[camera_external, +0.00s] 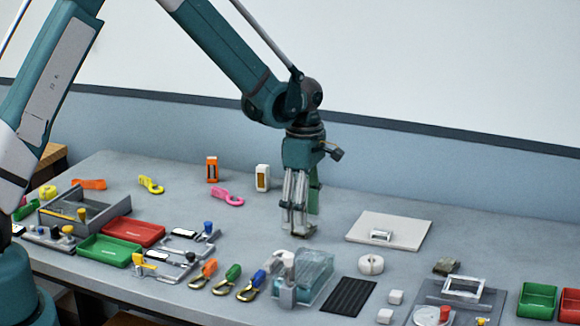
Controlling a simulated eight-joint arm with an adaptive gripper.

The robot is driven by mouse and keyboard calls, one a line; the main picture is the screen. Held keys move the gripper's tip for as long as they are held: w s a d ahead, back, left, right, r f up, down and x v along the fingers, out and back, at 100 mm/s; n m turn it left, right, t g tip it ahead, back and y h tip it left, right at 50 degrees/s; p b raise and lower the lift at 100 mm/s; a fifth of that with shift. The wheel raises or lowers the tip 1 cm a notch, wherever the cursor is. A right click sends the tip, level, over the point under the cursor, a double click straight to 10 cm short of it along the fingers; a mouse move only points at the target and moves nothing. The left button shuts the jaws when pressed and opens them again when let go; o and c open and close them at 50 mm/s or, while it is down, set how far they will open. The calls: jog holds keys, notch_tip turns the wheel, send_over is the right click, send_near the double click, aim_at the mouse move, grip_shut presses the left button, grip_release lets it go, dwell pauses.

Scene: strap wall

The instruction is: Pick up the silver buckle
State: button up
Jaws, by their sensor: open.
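A small silver buckle (380,235) sits near the front edge of a flat white board (410,226), right of the middle of the table. A larger silver rectangular frame (464,287), also buckle-like, rests on a grey plate farther front and right. I cannot tell for certain which one is the silver buckle named. My gripper (298,229) points down over the middle of the table, left of the white board. It is open, and nothing shows between its fingers. It is apart from both silver pieces.
A clear box (312,276) with a padlock (287,290) stands in front of my gripper. A white roll (371,264) and a black ribbed mat (348,296) lie nearby. Colored clips (229,279) and trays (133,232) fill the left. The table behind the white board is clear.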

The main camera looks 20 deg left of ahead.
jog(key=shift+f, duration=0.85)
jog(key=c, duration=1)
